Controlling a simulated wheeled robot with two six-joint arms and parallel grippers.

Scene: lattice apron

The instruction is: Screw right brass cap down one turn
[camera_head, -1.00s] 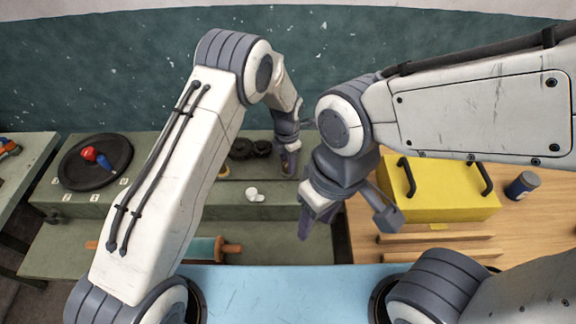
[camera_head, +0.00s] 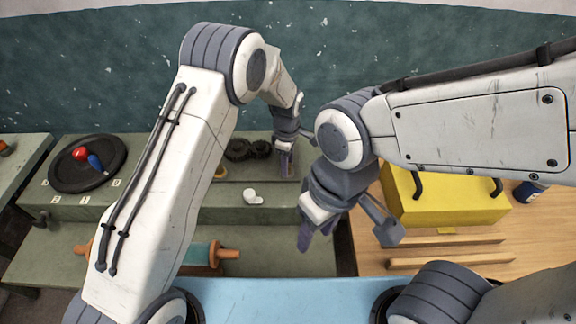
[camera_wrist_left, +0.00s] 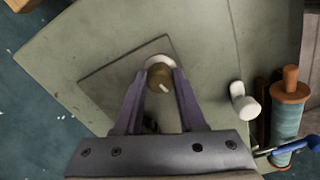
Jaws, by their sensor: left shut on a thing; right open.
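The brass cap (camera_wrist_left: 159,76), with a pale mark on its top, sits on a white round collar (camera_wrist_left: 158,61) in the left wrist view. My left gripper (camera_wrist_left: 160,78) has its two fingers closed on the cap's sides. In the head view my left gripper (camera_head: 286,168) points down over the green bench, and the cap between its fingers is hardly visible. A yellowish ring-like piece (camera_head: 220,172) shows beside my left arm, partly hidden by it. My right gripper (camera_head: 316,238) is open and empty, nearer and lower, apart from the cap.
A white knob-like piece (camera_head: 252,197) is on the bench's front edge. Dark gears (camera_head: 238,150) stand behind. A teal spool (camera_head: 200,254) lies lower left. A dark round tray (camera_head: 62,183) holds red and blue pieces. A yellow box (camera_head: 450,195) and wooden strips (camera_head: 450,260) lie right.

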